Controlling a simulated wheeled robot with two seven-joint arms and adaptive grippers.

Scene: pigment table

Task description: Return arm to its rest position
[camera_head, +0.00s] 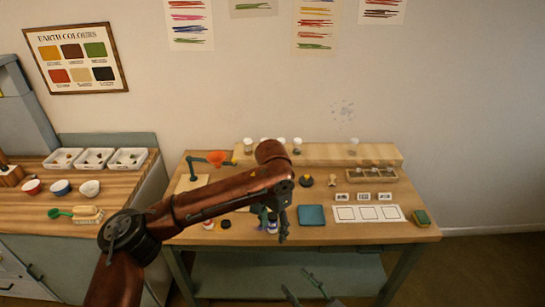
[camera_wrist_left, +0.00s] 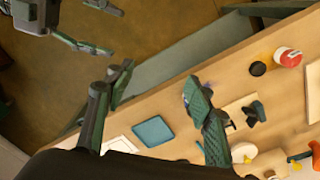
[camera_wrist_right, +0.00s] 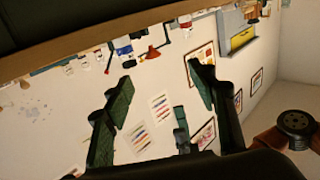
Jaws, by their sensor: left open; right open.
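My left arm, copper-coloured, reaches in from the left over the wooden worktable (camera_head: 420,232). My left gripper (camera_head: 280,228) points down over the table's middle, beside a blue-grey square tray (camera_head: 311,215). In the left wrist view its fingers (camera_wrist_left: 155,105) are apart with nothing between them; the tray (camera_wrist_left: 154,131) lies below. My right gripper (camera_head: 303,285) is low, in front of the table's front edge. Its fingers (camera_wrist_right: 158,95) are spread and empty in the right wrist view, with the wall behind. It also shows at the top left of the left wrist view (camera_wrist_left: 100,25).
A raised wooden shelf (camera_head: 330,152) runs along the back. The left counter holds bowls (camera_head: 61,187) and white trays (camera_head: 93,158).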

